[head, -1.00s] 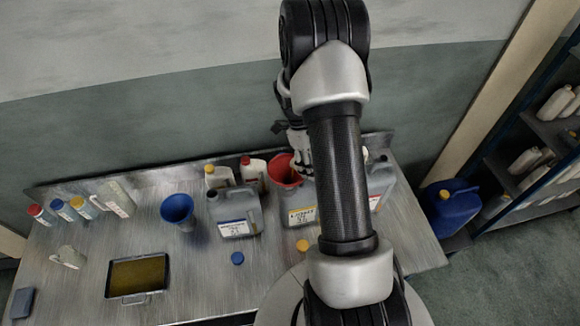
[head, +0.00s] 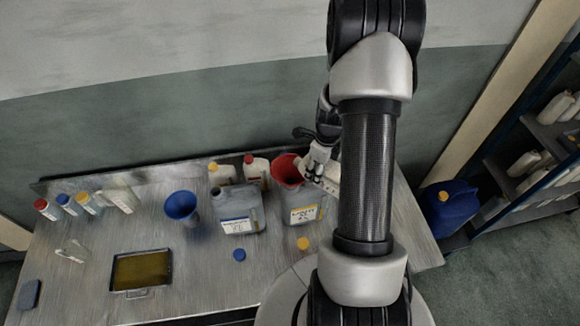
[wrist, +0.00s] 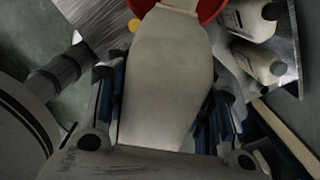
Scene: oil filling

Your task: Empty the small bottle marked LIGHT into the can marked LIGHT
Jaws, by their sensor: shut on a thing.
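My gripper (head: 322,166) is shut on a pale cream bottle (wrist: 165,75), with one finger on each side of it in the wrist view. In the head view the bottle (head: 327,181) is partly hidden by my arm. The bottle's neck points to the red funnel (wrist: 215,8) and overlaps its rim in the wrist view. The red funnel (head: 287,168) stands in the top of a grey can (head: 304,203) with a white and yellow label. The label's print is too blurred to read surely. I cannot see whether oil is flowing; the bottle's mark is not visible.
A second grey can (head: 237,210) with a blue-striped label stands to the left. Blue (head: 239,255) and yellow (head: 303,243) caps lie in front. My arm covers the table's right part.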

